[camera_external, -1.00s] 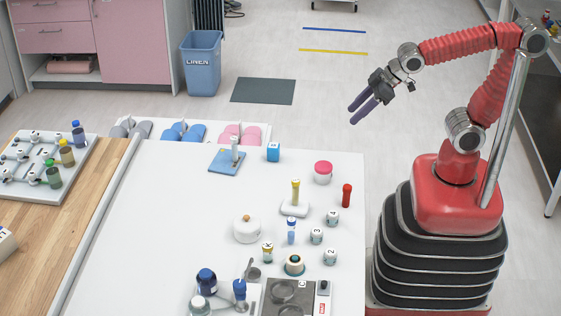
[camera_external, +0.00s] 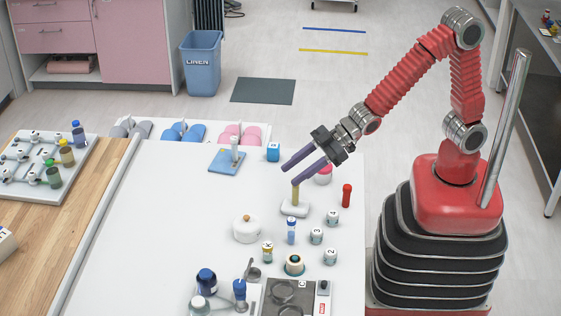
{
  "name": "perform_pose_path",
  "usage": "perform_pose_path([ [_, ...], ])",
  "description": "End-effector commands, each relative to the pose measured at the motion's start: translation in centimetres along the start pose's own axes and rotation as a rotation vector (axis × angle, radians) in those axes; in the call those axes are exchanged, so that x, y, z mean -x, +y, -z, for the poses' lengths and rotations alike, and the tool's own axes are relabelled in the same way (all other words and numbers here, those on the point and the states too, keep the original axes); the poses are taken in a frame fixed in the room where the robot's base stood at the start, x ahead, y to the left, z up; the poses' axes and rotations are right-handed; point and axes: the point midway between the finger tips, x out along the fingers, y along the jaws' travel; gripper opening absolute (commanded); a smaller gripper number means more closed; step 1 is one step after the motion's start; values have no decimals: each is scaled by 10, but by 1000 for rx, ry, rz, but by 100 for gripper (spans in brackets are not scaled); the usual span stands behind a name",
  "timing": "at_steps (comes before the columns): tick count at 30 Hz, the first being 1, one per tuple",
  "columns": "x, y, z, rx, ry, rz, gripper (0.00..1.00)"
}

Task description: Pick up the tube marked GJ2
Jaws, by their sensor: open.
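No GJ2 marking can be read on any tube. A yellow tube (camera_external: 295,196) stands upright in a small white holder (camera_external: 302,209). A blue tube with a white upper part (camera_external: 291,232) stands just in front of it. A red tube (camera_external: 346,195) stands to the right. A white tube (camera_external: 235,146) stands upright on a blue base (camera_external: 226,162) at the back. My gripper (camera_external: 290,175) is open and empty, its fingers pointing down-left. The lower finger's tip overlaps the yellow tube's top in the picture; I cannot tell whether they touch.
A pink-lidded jar (camera_external: 323,178) is partly hidden behind my gripper. Near the tubes are a white lidded pot (camera_external: 247,229), small numbered jars (camera_external: 316,236), a lettered jar (camera_external: 267,252) and a blue cube (camera_external: 273,152). A hot plate (camera_external: 287,300) is at the front. The table's left side is clear.

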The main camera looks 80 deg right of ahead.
Motion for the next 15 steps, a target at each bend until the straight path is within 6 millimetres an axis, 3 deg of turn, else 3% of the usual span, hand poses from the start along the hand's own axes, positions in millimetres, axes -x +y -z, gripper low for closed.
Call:
perform_pose_path([
  [3, -26, -33, -4, 20, 42, 70, 43],
  [7, -46, -63, -7, 33, 87, 137, 43],
  [11, -55, -80, -9, 38, 114, 174, 43],
  [15, -57, -84, -9, 39, 122, 183, 43],
])
